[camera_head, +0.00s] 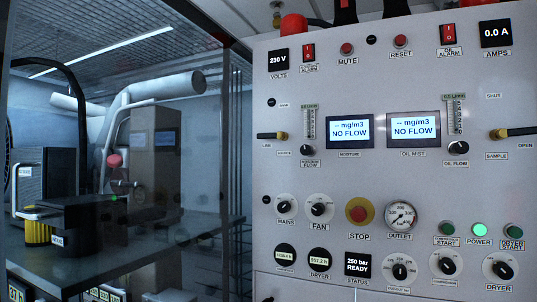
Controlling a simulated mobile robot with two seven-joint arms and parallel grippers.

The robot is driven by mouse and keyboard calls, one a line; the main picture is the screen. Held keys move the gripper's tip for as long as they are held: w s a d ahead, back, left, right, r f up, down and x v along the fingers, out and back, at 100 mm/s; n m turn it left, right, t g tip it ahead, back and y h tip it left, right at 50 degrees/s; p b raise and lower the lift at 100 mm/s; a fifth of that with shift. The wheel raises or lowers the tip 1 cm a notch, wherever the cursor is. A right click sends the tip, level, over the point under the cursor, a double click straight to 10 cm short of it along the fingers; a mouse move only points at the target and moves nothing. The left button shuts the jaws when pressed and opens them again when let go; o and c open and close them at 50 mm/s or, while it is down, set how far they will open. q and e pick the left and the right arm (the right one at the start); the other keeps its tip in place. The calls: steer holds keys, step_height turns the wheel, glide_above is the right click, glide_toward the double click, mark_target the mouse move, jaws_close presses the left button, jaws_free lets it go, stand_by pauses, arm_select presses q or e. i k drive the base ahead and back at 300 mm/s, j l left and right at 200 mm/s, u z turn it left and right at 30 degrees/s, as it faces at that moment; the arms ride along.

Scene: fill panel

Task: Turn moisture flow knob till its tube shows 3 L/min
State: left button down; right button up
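The moisture flow knob (308,149) is a small black round knob on the upright grey panel, above its "MOISTURE FLOW" label. Its flow tube (309,123) is a narrow clear upright tube with a scale, directly above the knob. The scale marks and any float are too small to read. The moisture display (350,131) to the right reads "-- mg/m3 NO FLOW". Neither of my grippers can be made out in this view, and nothing covers the knob or tube.
The similar oil flow knob (458,147) and oil mist display (414,128) are further right. A brass-and-black valve lever (272,136) sticks out left of the moisture knob. The stop button (358,212) and fan knob (318,209) are below. A dark bench (150,240) is at left.

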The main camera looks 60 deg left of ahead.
mark_target(305, 150)
steer(key=u, duration=1.2)
steer(key=l+u, duration=0.2)
steer(key=u, duration=0.4)
